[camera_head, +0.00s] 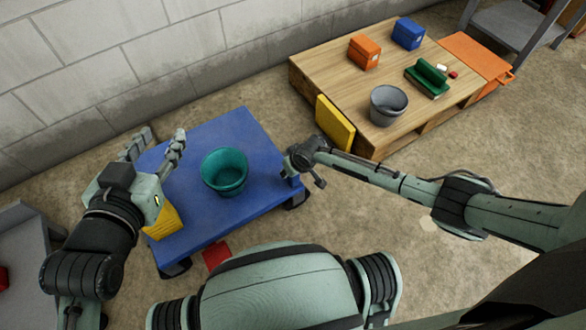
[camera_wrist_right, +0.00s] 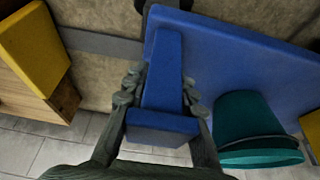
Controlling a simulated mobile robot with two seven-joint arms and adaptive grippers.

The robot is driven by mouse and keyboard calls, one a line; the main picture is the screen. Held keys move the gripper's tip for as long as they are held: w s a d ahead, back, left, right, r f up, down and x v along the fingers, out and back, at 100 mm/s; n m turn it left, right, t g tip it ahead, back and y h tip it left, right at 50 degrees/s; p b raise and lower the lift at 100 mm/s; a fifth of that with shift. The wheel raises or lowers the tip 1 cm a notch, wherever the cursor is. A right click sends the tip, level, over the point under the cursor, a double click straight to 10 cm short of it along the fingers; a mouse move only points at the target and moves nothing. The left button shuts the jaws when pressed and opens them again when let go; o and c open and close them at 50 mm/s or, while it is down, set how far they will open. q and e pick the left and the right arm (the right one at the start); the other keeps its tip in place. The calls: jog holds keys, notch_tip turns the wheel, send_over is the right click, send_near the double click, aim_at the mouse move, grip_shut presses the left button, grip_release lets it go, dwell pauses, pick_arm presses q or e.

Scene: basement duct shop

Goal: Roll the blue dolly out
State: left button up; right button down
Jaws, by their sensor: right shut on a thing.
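The blue dolly (camera_head: 205,220) stands on the floor left of centre in the head view, with dark wheels at its corners. A teal bucket (camera_head: 224,172) stands on it, and a yellow block (camera_head: 163,222) is at its left front. My right gripper (camera_head: 292,166) is at the dolly's right edge. In the right wrist view its fingers (camera_wrist_right: 160,92) are closed on both sides of a blue upright part of the dolly (camera_wrist_right: 225,45). My left gripper (camera_head: 160,142) has its fingers spread and empty, over the dolly's left end. The dolly's far underside is hidden.
A wooden pallet table (camera_head: 330,75) at the back right holds boxes and a grey bucket (camera_head: 389,105); a yellow panel (camera_head: 334,123) leans on its side. A block wall (camera_head: 110,70) runs behind. A red piece (camera_head: 216,254) lies near the dolly's front. Floor right of it is clear.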

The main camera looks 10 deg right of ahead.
jog(key=shift+s+a, duration=0.15)
jog(key=shift+a, duration=0.25)
jog(key=c, duration=1.2)
grip_release()
jog(key=shift+d, duration=0.1)
jog(key=shift+r, duration=0.25)
jog(key=v, duration=1.1)
jog(key=shift+s+d+r, duration=0.1)
jog(key=shift+s+r, duration=0.05)
jog(key=shift+r, duration=0.1)
